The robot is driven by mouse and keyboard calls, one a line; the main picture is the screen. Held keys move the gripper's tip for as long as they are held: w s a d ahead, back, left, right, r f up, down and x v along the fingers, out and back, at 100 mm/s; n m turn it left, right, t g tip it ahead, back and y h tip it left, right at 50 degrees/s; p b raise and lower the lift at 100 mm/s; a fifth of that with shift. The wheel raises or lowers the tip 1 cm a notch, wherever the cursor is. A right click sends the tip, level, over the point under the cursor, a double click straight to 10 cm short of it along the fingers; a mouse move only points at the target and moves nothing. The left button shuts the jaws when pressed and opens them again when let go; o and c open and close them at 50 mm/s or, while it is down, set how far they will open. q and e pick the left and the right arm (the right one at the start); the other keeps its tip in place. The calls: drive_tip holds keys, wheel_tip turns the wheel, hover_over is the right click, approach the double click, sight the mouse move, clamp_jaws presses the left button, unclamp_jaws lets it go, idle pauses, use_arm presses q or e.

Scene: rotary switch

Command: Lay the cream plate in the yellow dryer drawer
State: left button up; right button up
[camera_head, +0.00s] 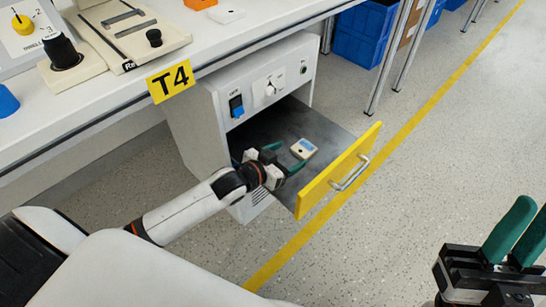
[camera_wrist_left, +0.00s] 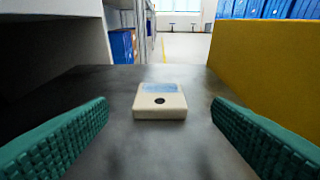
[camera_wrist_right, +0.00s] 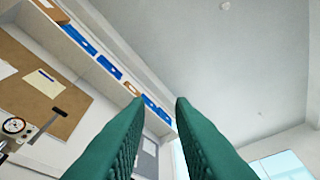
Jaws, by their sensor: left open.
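The cream plate (camera_head: 304,148), a small block with a blue patch and a dark round spot, lies flat on the dark floor of the open yellow-fronted dryer drawer (camera_head: 345,172). It also shows in the left wrist view (camera_wrist_left: 160,108), lying ahead of the fingertips and centred between them. My left gripper (camera_head: 281,158) is inside the drawer, low over its floor, open, and apart from the plate. My right gripper (camera_head: 507,236) is in the lower right of the head view, away from the drawer. Its green fingers stand apart with nothing between them in the right wrist view (camera_wrist_right: 160,103).
The dryer cabinet (camera_head: 190,120) with a blue switch and white knob stands under the bench (camera_head: 110,95). The bench holds a yellow-knob panel (camera_head: 22,35), an orange piece (camera_head: 200,4) and a whitish plate (camera_head: 228,14). Blue crates (camera_head: 362,35) stand behind. The floor right of the drawer is clear.

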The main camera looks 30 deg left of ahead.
use_arm(q)
drive_tip(key=p+v, duration=0.1)
drive_tip(key=v, duration=0.4)
drive_tip(key=shift+s+a+r, duration=0.1)
drive_tip(key=shift+s+r, duration=0.1)
drive_tip(key=shift+s, duration=0.05)
drive_tip(key=s+d+r+t, duration=0.2)
drive_tip(key=s+r+t, duration=0.1)
drive_tip(key=r, duration=0.6)
drive_tip(key=s+d+r+t+h, duration=0.1)
drive_tip(key=s+d+r+t, duration=0.2)
drive_tip(key=r, duration=0.6)
drive_tip(key=s+d+r+n+t, duration=0.1)
drive_tip(key=s+r+t, duration=0.3)
drive_tip(key=r, duration=0.5)
drive_tip(key=shift+d+t+h, duration=0.4)
drive_tip(key=shift+d+t, duration=0.4)
use_arm(e)
drive_tip(key=w+a+f+g+h, duration=0.1)
drive_tip(key=w+f+g+h, duration=0.1)
drive_tip(key=w+g, duration=0.3)
drive_tip(key=shift+w+f, duration=0.8)
drive_tip(key=shift+f, duration=0.05)
use_arm(q)
drive_tip(key=shift+c, duration=0.5)
